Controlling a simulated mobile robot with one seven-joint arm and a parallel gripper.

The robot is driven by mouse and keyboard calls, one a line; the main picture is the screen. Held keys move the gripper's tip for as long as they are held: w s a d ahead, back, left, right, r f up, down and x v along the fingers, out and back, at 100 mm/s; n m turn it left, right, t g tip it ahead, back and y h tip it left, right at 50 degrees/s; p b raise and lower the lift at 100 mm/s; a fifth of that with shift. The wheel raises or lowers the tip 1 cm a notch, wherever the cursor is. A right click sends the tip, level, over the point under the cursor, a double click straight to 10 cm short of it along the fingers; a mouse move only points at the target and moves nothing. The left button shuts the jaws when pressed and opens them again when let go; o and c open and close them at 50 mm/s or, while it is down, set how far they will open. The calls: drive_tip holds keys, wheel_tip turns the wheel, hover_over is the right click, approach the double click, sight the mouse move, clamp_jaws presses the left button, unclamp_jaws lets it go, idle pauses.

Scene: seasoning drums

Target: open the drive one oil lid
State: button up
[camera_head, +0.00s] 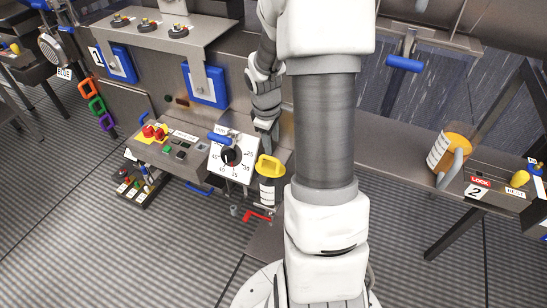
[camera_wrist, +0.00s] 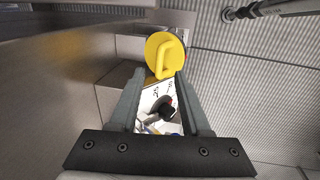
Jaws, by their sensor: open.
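A yellow lid (camera_head: 271,165) with a raised handle tops a small container with a white label (camera_head: 267,190), just right of the dial panel; I take it for the oil lid. My gripper (camera_head: 266,126) is above the lid in the head view, beside my arm. In the wrist view my gripper (camera_wrist: 160,76) has its two grey fingers apart, with nothing held. I cannot tell whether a finger touches the lid.
A white dial panel (camera_head: 225,167) with a black knob stands close left of the lid; it shows between the fingers in the wrist view (camera_wrist: 151,99). A red handle (camera_head: 258,216) is below the container. A control box (camera_head: 180,143) is farther left. An orange container (camera_head: 447,152) stands far right.

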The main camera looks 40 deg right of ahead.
sight(274, 158)
drive_tip(key=f, duration=0.2)
drive_tip(key=f+b, duration=0.1)
drive_tip(key=f, duration=0.1)
drive_tip(key=d+f, duration=0.1)
drive_tip(key=f, duration=0.2)
drive_tip(key=shift+w, duration=0.3)
clamp_jaws()
idle(1.0)
